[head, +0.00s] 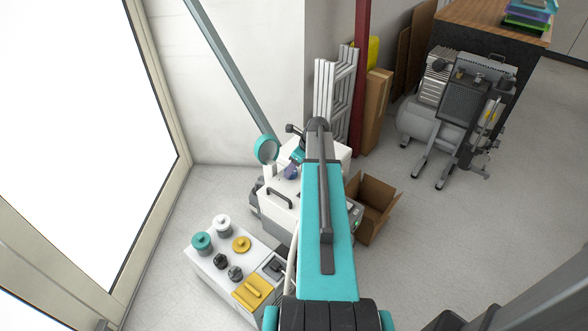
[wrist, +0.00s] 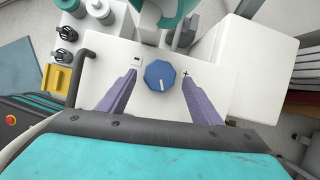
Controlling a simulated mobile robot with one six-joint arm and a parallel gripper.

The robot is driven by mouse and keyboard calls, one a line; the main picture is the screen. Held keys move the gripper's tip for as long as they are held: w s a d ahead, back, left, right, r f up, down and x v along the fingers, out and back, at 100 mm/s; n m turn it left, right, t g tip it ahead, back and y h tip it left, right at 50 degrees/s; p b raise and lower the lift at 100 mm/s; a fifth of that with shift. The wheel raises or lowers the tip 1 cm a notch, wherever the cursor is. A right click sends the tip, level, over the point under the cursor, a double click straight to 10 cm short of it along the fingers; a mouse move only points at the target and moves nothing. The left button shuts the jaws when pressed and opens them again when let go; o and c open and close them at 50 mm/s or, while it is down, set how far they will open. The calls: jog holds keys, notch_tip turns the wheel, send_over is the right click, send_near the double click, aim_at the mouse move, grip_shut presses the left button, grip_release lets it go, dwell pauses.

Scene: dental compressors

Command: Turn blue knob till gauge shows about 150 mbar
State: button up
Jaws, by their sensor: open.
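The blue knob (wrist: 160,75) is faceted with a white pointer line that points down in the wrist view. It sits on top of a white unit (wrist: 222,92). My gripper (wrist: 159,71) is open, with one purple finger on each side of the knob and a visible gap on both sides. In the head view my arm hides most of the knob area. A round gauge with a teal rim (head: 266,149) stands beside the unit's top in the head view; its reading cannot be made out. Its teal body shows at the top of the wrist view (wrist: 160,10).
A black handle (head: 281,196) stands up from the unit left of my arm. A white box with knobs and jars (head: 215,277) is in front. An open cardboard box (head: 374,208) stands to the right.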

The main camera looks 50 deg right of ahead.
jog(key=shift+x, duration=0.85)
jog(key=c, duration=1.1)
jog(key=shift+o, duration=0.2)
